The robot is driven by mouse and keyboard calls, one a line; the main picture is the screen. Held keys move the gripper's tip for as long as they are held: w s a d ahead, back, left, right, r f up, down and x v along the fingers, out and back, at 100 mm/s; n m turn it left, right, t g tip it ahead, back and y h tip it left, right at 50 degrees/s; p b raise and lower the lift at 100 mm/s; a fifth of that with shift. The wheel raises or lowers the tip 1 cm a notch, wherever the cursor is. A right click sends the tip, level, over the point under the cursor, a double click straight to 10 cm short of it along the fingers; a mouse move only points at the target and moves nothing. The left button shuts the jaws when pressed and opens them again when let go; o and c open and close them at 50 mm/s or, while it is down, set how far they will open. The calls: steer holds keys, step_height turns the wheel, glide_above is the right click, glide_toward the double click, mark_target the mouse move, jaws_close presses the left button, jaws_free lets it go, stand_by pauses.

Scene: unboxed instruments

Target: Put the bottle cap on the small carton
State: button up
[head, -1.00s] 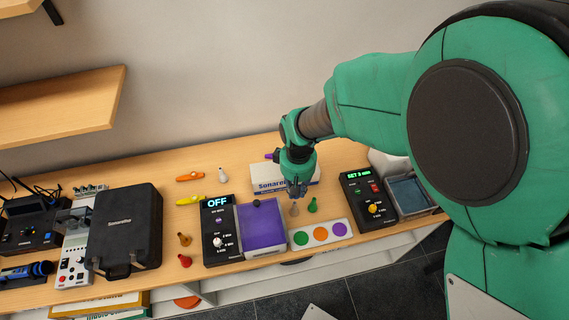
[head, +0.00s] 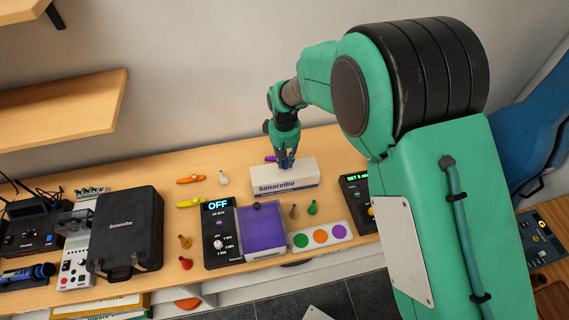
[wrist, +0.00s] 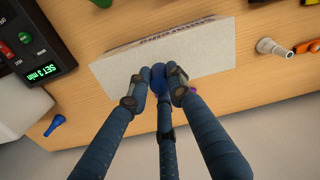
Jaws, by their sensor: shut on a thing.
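The small carton (head: 268,180) is a long white box with a printed front, lying on the table near the wall. It also shows in the wrist view (wrist: 208,58), below my fingers. My gripper (head: 286,163) is over the carton, pointing down.
A purple-topped box (head: 262,232) and a strip with coloured discs (head: 320,235) stand in front of the carton. A black timer device (head: 352,187) is to the right.

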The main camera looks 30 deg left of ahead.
mark_target(285, 171)
steer(key=shift+w+a, duration=0.3)
steer(key=shift+f, duration=0.1)
steer(key=shift+f, duration=1.7)
steer(key=shift+f, duration=0.2)
steer(key=o, duration=0.7)
steer(key=shift+r, duration=0.15)
step_height(285, 171, up, 12)
steer(key=shift+r, duration=0.1)
